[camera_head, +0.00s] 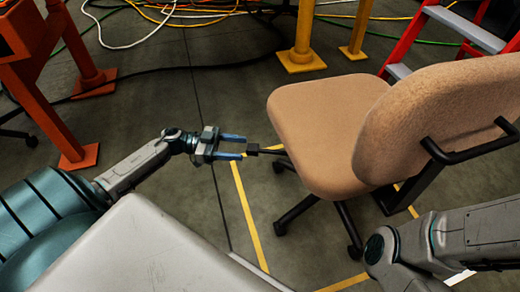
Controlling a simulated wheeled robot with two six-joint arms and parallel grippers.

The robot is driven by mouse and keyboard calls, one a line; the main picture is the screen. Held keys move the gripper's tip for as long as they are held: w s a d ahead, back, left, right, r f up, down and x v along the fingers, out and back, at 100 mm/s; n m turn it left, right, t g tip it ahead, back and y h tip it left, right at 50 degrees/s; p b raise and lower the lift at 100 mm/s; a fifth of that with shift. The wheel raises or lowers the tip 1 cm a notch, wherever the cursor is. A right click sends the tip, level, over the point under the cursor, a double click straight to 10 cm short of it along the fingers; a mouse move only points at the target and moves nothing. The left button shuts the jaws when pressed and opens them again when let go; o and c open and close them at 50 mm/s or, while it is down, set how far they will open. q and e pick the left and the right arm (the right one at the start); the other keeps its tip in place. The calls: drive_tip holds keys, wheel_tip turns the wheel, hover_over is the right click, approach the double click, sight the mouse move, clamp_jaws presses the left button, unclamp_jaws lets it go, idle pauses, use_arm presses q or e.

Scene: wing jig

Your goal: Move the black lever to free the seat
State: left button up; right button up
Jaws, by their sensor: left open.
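A tan office chair (310,122) with a padded seat and a backrest (425,115) stands on the floor in the right half of the head view. A black lever (264,151) sticks out to the left from under the seat. My left gripper (233,147) is open, with two blue-grey fingers pointing right toward the lever. The lever's end is at or very near the fingertips; I cannot tell whether they touch. My right arm comes in at the lower right, and its gripper does not show.
Orange stands (90,84) are at the left and yellow posts (302,50) behind the chair. A red step ladder (425,30) stands at the upper right. Cables (185,68) lie across the back floor.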

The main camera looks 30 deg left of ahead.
sight(260, 150)
use_arm(q)
drive_tip(key=b+x, duration=0.2)
drive_tip(key=x, duration=0.4)
drive_tip(key=shift+d+f, duration=0.1)
drive_tip(key=shift+f, duration=0.05)
drive_tip(key=shift+w+d+b, duration=0.3)
drive_tip(key=shift+w+d, duration=0.1)
drive_tip(key=shift+d, duration=0.25)
clamp_jaws()
